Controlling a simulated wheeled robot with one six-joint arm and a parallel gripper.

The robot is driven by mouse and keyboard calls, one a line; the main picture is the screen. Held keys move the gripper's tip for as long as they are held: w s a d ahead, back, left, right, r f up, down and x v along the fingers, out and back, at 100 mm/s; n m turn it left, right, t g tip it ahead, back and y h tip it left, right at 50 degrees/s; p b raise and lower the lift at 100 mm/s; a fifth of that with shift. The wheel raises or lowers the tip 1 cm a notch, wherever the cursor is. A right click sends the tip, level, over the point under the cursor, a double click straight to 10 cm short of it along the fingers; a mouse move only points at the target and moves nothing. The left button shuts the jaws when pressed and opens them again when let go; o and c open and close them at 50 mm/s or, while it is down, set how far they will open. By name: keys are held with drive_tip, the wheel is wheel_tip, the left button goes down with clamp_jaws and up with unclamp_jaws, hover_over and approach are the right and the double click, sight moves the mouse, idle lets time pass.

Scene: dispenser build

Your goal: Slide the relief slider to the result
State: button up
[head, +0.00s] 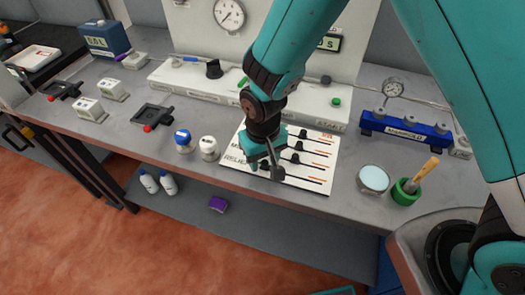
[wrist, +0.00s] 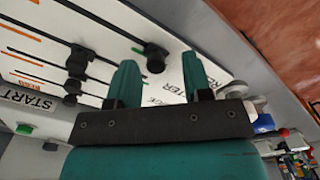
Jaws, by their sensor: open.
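The white slider panel (head: 312,184) lies on the bench, with several black slots and black knobs. The word RELIEF is printed at its front left, and the front-most knob (head: 278,173), likely the relief slider, stands on the front slot. My gripper (head: 262,163) is over the panel's left part, just left of that knob. In the wrist view my gripper (wrist: 160,62) is open, its two green fingers spread. A large black knob (wrist: 155,56) appears between the fingertips in the picture; whether it lies between them in depth or touches either one, I cannot tell.
Other slider knobs (head: 298,146) stand behind on the same panel. A long white unit (head: 220,92) runs behind.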

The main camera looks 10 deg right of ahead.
sight(263, 162)
wheel_tip(263, 162, up, 17)
drive_tip(key=b, duration=0.2)
drive_tip(key=shift+r, duration=0.2)
drive_tip(key=s+d+r+n+y, duration=0.2)
drive_tip(key=s+d+r, duration=0.1)
drive_tip(key=s, duration=0.5)
drive_tip(key=s+d+r+n+y, duration=0.1)
drive_tip(key=s+d+r+y, duration=0.1)
drive_tip(key=s, duration=0.5)
drive_tip(key=d+r, duration=0.1)
drive_tip(key=d, duration=0.1)
drive_tip(key=shift+s+d+n, duration=0.3)
drive_tip(key=shift+s+n, duration=0.1)
